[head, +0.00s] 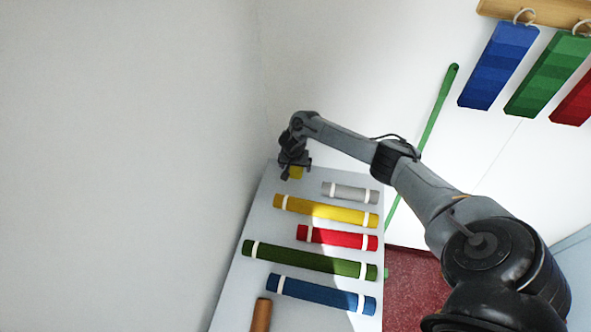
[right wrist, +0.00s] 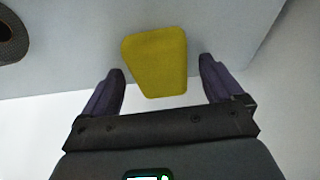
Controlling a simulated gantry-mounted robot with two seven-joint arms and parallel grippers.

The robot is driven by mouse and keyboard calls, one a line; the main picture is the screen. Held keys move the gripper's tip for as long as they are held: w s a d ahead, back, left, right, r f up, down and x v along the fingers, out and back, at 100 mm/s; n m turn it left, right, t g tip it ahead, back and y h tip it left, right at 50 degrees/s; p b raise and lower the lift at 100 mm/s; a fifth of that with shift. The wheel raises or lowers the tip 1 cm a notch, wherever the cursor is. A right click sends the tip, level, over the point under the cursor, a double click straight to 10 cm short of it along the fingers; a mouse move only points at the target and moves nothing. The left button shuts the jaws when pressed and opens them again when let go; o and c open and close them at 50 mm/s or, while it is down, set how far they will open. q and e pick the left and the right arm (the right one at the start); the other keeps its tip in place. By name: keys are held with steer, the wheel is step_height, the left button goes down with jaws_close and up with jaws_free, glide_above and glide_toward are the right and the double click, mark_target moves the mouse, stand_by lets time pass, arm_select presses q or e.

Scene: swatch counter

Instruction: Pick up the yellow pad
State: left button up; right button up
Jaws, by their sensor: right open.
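The yellow pad (right wrist: 156,60) lies on the pale counter near its far edge, and it also shows in the head view (head: 296,172), partly covered by my right gripper. In the right wrist view my right gripper (right wrist: 162,80) is open, with one finger on each side of the pad's near end. Gaps show between the pad and both fingers. In the head view my right gripper (head: 291,172) is over the far left end of the counter. My left gripper is not in view.
The counter (head: 253,225) bears several banded rolls: grey (head: 350,192), yellow (head: 325,211), red (head: 338,238), green (head: 310,260) and blue (head: 320,294). A brown cylinder (head: 261,315) lies nearest. A dark roll end (right wrist: 12,37) shows left in the wrist view. A green pole (head: 437,107) leans behind.

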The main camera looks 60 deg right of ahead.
steer(key=shift+f+p, duration=0.15)
steer(key=shift+p, duration=0.15)
stand_by(0.5)
steer(key=shift+c, duration=0.4)
steer(key=c, duration=1)
